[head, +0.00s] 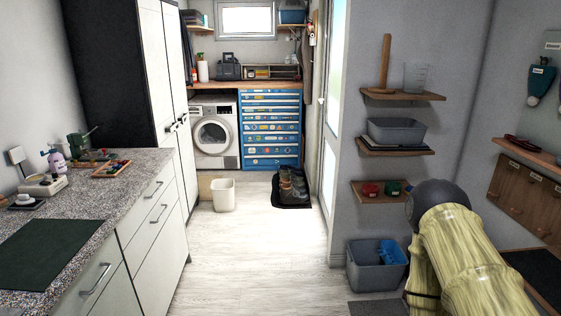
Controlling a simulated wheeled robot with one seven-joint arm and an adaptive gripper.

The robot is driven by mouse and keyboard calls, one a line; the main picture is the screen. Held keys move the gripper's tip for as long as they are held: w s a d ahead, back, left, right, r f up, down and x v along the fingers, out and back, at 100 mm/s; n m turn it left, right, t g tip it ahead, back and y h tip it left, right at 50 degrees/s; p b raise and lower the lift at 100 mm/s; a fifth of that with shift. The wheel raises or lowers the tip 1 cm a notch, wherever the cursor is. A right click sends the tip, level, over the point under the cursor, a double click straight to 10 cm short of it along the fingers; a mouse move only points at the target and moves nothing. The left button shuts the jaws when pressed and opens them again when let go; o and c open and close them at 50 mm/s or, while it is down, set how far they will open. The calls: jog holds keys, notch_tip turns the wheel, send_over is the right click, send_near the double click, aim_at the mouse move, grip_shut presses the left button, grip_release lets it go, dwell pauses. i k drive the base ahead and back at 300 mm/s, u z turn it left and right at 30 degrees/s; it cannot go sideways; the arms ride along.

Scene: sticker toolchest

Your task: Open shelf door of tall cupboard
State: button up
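The tall cupboard (155,65) stands at the left, beyond the granite counter, with a black side panel (112,75) facing me. Its white doors face right and are seen at a steep angle. They look closed. Dark handles (173,127) show at about mid-height of the doors. I cannot tell from this angle which door is the shelf door. My arm (465,260) shows at the lower right, with yellowish links and a dark grey joint, far from the cupboard. My gripper is not in view.
The granite counter (125,190) with drawers runs along the left. A cream bin (223,195) and shoes on a black mat (278,204) stand farther along the floor. Wall shelves (404,95) and a grey-blue tub (375,277) are at right. The middle floor (245,260) is clear.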

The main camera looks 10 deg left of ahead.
aim_at(150, 12)
jog(key=z, duration=0.1)
jog(key=i, duration=1.65)
jog(key=u, duration=0.4)
jog(key=i, duration=1.65)
jog(key=u, duration=1.25)
jog(key=i, duration=0.9)
jog(key=u, duration=0.4)
